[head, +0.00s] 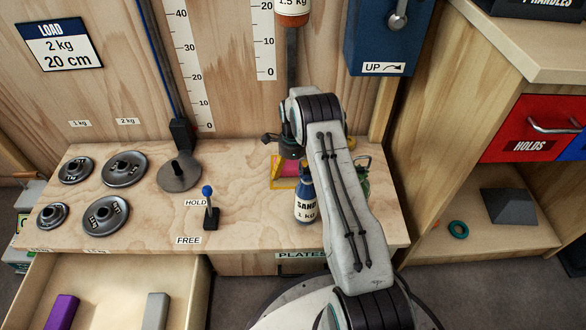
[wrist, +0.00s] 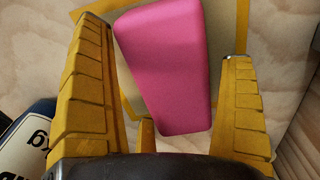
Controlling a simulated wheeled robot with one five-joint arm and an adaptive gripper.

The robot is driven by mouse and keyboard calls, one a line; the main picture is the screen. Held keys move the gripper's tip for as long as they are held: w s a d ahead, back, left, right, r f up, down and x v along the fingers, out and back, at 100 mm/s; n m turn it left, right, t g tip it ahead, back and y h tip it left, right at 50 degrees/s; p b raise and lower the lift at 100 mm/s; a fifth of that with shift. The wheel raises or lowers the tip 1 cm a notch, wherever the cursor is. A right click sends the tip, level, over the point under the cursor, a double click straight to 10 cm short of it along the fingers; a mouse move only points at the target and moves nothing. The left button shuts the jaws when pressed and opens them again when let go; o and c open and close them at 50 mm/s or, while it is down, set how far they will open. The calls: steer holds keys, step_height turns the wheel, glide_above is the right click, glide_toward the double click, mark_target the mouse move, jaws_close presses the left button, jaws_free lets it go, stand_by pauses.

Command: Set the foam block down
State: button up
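The pink foam block (wrist: 165,65) lies between my two yellow fingers in the wrist view, turned slightly relative to them. It seems to rest on the wooden bench inside a yellow outline (wrist: 241,25). My gripper (wrist: 172,45) is open around it, with a narrow gap visible on the right and a wider one at the lower left. In the head view, my gripper (head: 288,150) is over the yellow outline (head: 277,184), and only a little pink of the block (head: 288,171) shows; my arm hides the rest.
A sand bottle (head: 307,200) stands close in front of the outline; its blue body (wrist: 35,115) shows left in the wrist view. A green object (head: 363,178) is partly hidden behind my arm. Weight plates (head: 124,168) and a lever (head: 210,208) occupy the bench's left. A drawer (head: 110,270) is open below.

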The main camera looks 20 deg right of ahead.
mark_target(293, 164)
step_height(293, 164, up, 12)
steer(key=p, duration=0.4)
steer(key=shift+w+f+p, duration=0.1)
steer(key=shift+f+p, duration=0.05)
steer(key=shift+p, duration=0.2)
steer(key=s+a+r+n+t, duration=0.1)
steer(key=s+a+r+n, duration=0.3)
steer(key=s+r+n, duration=0.45)
steer(key=s+a+r+n, duration=0.3)
steer(key=s+a+r, duration=0.15)
steer(key=r, duration=0.75)
steer(key=s+a+r+n, duration=0.1)
steer(key=s+n, duration=0.4)
steer(key=s, duration=0.6)
steer(key=s+a+r+n+t, duration=0.1)
steer(key=s+a+n, duration=0.1)
steer(key=s+n, duration=0.4)
steer(key=shift+s+a, duration=0.2)
steer(key=shift+s, duration=2.3)
